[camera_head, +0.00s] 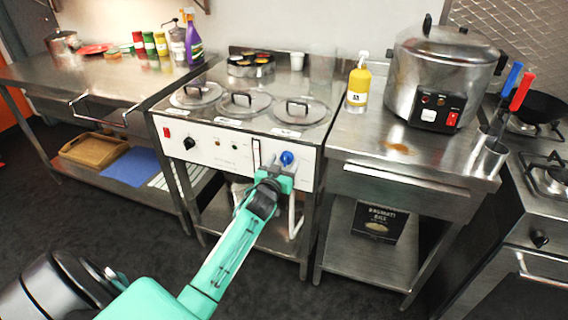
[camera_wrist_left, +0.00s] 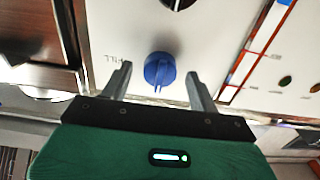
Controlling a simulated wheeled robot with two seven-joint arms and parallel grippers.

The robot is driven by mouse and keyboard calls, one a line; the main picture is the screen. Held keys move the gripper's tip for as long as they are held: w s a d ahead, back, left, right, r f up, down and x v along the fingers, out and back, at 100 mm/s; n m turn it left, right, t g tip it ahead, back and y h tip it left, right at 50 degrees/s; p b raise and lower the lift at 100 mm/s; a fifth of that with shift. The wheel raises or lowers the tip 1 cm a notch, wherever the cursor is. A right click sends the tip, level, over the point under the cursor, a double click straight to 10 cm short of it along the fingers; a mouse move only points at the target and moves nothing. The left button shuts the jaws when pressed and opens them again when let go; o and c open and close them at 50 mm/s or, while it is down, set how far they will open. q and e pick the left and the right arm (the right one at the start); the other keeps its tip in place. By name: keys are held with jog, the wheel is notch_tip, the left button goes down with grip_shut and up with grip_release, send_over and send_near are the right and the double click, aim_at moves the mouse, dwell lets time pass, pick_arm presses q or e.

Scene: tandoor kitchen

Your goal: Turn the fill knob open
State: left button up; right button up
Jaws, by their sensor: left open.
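The blue fill knob (camera_head: 287,158) sits on the white front panel (camera_head: 222,152) of the counter unit with the round lids. In the left wrist view the knob (camera_wrist_left: 160,70) is beside a "FILL" label, with its ridge pointing toward my gripper. My left gripper (camera_head: 277,173) is right in front of the panel, just below the knob in the head view. In the left wrist view its two fingers (camera_wrist_left: 158,80) are open, one on each side of the knob, with gaps visible. My right gripper is not in view.
A black knob (camera_head: 189,143) and a red switch (camera_head: 167,132) are on the same panel. A level gauge strip (camera_wrist_left: 262,45) runs beside the fill knob. A steel table (camera_head: 400,150) with a large cooker (camera_head: 440,80) stands right. The dark floor in front is clear.

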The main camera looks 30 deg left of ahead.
pick_arm(q)
jog(key=shift+w, duration=0.2)
jog(key=c, duration=1)
